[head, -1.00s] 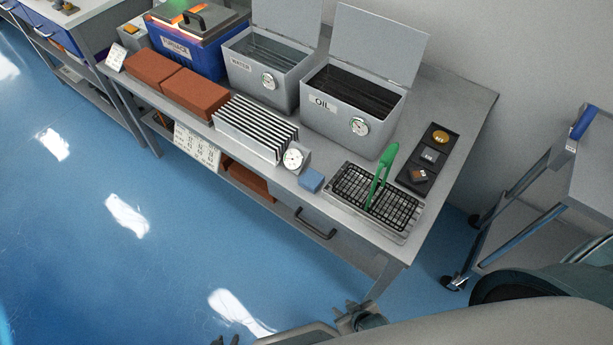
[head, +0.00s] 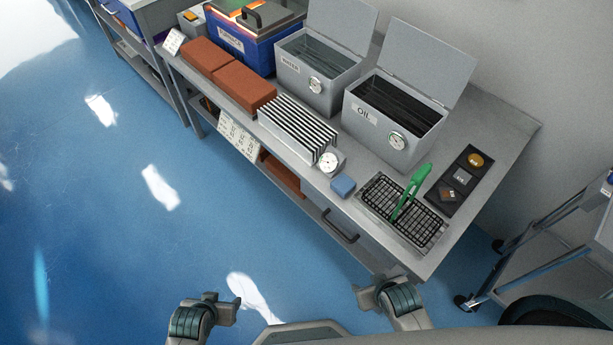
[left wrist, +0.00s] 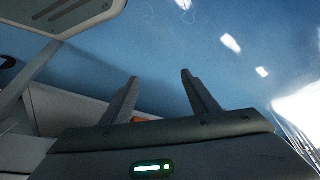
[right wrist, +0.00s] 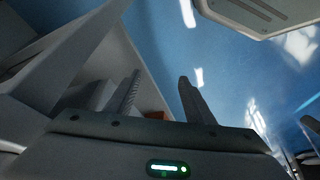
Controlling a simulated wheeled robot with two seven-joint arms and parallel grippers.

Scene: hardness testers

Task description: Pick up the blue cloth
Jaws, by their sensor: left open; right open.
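The blue cloth (head: 342,186) looks like a small, flat, folded block. It lies on the grey workbench (head: 480,214) near its front edge, between a round dial gauge and a black wire basket. My left gripper (head: 228,303) is low in the head view, over the floor and well away from the bench. My right gripper (head: 366,292) is also low, in front of the bench, nearer to the cloth but apart from it. Both are open and empty, as the left wrist view (left wrist: 158,78) and right wrist view (right wrist: 160,80) show. Neither wrist view shows the cloth.
The wire basket (head: 378,196) with a green handle (head: 412,188) stands right of the cloth. The dial gauge (head: 329,160) and striped rack (head: 290,130) are left. The oil tank (head: 385,130) stands behind. A drawer handle (head: 338,228) sticks out below. A cart (head: 545,240) is at right.

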